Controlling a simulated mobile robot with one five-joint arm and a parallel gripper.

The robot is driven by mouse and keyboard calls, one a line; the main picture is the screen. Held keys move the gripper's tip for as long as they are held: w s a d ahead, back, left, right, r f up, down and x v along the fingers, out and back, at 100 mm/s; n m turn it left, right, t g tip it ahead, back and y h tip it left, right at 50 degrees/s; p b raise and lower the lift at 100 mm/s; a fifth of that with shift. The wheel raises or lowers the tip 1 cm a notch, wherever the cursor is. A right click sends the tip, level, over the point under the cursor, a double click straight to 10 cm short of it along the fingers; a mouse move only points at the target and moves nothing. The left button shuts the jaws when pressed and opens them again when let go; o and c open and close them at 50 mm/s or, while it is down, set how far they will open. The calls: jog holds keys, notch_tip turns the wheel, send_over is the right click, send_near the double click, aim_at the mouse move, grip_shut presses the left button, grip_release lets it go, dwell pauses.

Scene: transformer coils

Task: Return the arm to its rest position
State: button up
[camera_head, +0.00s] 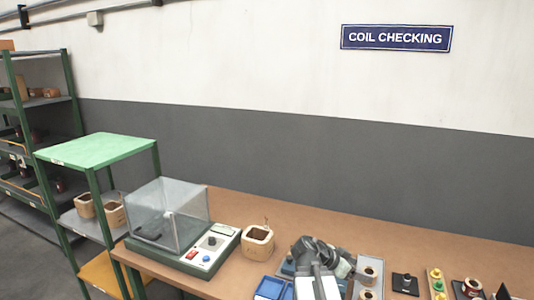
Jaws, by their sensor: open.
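My arm rises at the bottom edge, right of the middle, with pale links and a dark grey end. My gripper (318,252) is at that dark end, low over the workbench (225,200). It is small and partly covered by my own links, so its fingers are hard to make out. It is open, and I see nothing held in it. The arm's lower part is cut off by the picture's edge.
A clear-covered tester (168,217) and a cream coil block (257,242) stand left of my arm. Blue trays (270,288) lie close by on its left. Coil holders (368,275) and several small parts stand on its right. The bench's back strip is clear.

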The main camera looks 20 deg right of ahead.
jog(key=w+a+n+t+y+p, duration=0.1)
jog(key=w+a+n, duration=0.1)
jog(key=a, duration=0.5)
jog(key=w+a+f+n+y+p, duration=0.1)
jog(key=w+a+n, duration=0.1)
jog(key=w+a, duration=0.2)
jog(key=w+a+f+n+t+y+p, duration=0.1)
jog(key=w+a+n+y, duration=0.1)
jog(key=a, duration=0.9)
jog(key=shift+w+f+n+t, duration=0.1)
jog(key=shift+w+n+t, duration=0.2)
jog(key=shift+w+n, duration=0.2)
jog(key=s+a+f+n+y, duration=0.1)
jog(key=a+n+y, duration=0.2)
jog(key=a+n, duration=0.3)
jog(key=s+a+f+n+g+y, duration=0.1)
jog(key=a+n+y, duration=0.3)
jog(key=a, duration=0.9)
jog(key=shift+a+f+n+p, duration=0.2)
jog(key=shift+f+n+p, duration=0.15)
jog(key=shift+f+n, duration=0.55)
jog(key=shift+r, duration=0.2)
